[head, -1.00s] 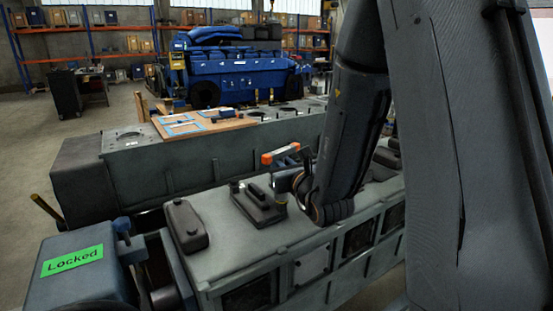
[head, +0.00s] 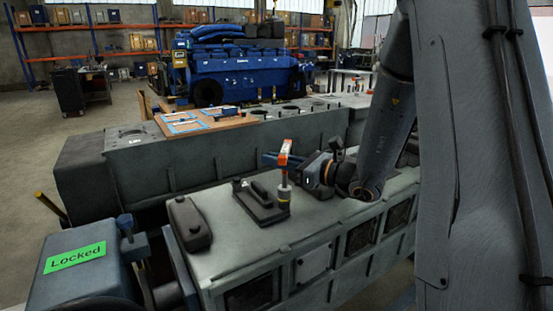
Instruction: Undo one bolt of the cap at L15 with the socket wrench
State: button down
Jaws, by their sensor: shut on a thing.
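My gripper (head: 292,162) reaches in from the right and is shut on the socket wrench (head: 285,147), which has an orange upper part. Whether the socket sits fully over the bolt is too small to tell. Another bolt (head: 236,184) shows at the cap's left end. No L15 label is readable on the cap.
A dark cover (head: 189,222) lies left of the cap on the block (head: 232,257). A blue unit with a green "Locked" sign (head: 75,257) stands at the front left. Behind is a second long block (head: 160,170) with a wooden board (head: 203,124). A blue engine (head: 240,72) stands farther back.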

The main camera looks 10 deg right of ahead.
jog(key=shift+s+a+n+g+y, duration=0.15)
jog(key=shift+a+n+g+y, duration=0.1)
jog(key=shift+n+g+y, duration=0.75)
jog(key=n+g+y, duration=0.1)
jog(key=n+g, duration=0.2)
jog(key=g, duration=0.1)
jog(key=s+n+g+y, duration=0.1)
jog(key=n+g, duration=0.2)
jog(key=g, duration=0.1)
jog(key=s+n+g+y+b, duration=0.1)
jog(key=n+g, duration=0.1)
jog(key=g, duration=0.3)
jog(key=shift+s+a+n, duration=0.2)
jog(key=shift+a+n, duration=0.05)
jog(key=shift+n, duration=0.15)
jog(key=shift+r, duration=0.1)
